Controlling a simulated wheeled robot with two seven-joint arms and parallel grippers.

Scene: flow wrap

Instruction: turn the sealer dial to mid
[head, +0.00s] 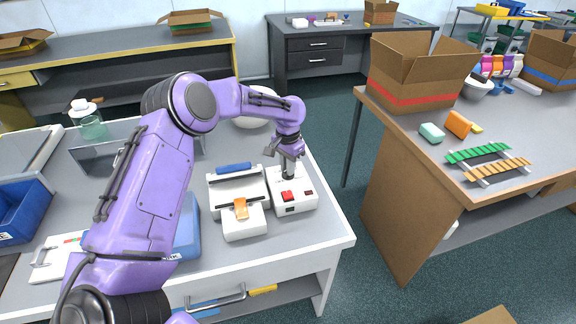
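The sealer stands on the white table, with a white body (243,223) that has a blue bar on top and an orange piece at its front. Beside it, on the right, is a white control box (294,208) with a red switch (287,196) and a small dark display. My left gripper (288,172) points down over the back of this control box. My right gripper is not in view.
My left arm crosses above the table and hides part of it. A blue bin (22,212) stands at the far left. A white bowl (252,118) is behind the sealer. A wooden side table at right holds an open cardboard box (415,88). Floor separates the tables.

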